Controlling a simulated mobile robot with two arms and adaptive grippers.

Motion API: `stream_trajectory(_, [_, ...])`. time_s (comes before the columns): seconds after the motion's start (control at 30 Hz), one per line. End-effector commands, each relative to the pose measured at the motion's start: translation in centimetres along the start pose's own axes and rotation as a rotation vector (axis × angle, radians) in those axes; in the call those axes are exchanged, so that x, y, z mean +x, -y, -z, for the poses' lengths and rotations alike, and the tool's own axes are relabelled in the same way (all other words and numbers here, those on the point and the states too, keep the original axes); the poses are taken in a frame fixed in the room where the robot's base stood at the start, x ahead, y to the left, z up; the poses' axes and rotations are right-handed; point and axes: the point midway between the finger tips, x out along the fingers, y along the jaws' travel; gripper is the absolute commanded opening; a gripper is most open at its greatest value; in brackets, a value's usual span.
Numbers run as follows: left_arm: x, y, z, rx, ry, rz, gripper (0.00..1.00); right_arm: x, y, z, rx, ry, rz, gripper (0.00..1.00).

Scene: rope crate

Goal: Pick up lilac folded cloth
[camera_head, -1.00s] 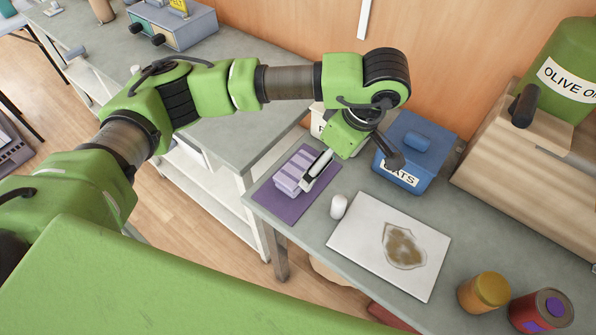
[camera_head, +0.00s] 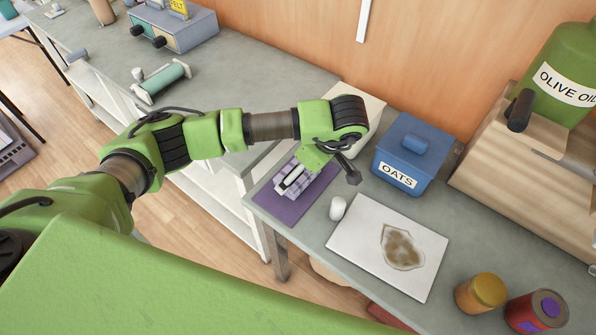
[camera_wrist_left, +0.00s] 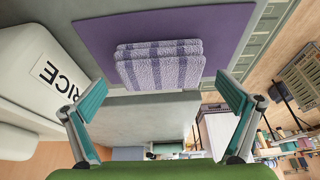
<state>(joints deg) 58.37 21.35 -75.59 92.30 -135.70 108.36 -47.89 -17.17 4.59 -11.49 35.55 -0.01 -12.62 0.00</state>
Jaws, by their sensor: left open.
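How far the fingertips are above the cloth I cannot tell. My right gripper is not in view.
A white rice container (camera_wrist_left: 38,75) stands close beside the mat. A blue oats box (camera_head: 412,155) stands to its right in the head view. A white egg-like object (camera_head: 338,208) and a white board with a brown stain (camera_head: 372,262) lie nearby. The counter edge is close to the mat.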

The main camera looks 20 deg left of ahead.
Motion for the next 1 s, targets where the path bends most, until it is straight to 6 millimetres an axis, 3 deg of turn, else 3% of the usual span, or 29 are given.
stream_trajectory(0.03, [0.6, 0.2, 0.1, -0.001, 0.001, 0.005, 1.00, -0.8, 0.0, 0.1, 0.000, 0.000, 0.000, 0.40])
stream_trajectory(0.2, [2.5, 0.1, 0.0, -0.001, 0.001, 0.002, 1.00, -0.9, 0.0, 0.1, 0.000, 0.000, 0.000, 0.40])
stream_trajectory(0.47, [2.8, 0.0, 0.0, 0.000, 0.001, -0.001, 1.00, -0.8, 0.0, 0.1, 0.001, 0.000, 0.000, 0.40])
stream_trajectory(0.6, [2.8, 0.0, 0.0, 0.000, 0.001, -0.001, 0.64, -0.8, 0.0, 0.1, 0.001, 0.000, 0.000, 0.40])
stream_trajectory(1.0, [2.6, 0.0, 0.1, -0.001, 0.001, -0.001, 0.61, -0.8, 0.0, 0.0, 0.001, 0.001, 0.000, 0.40])
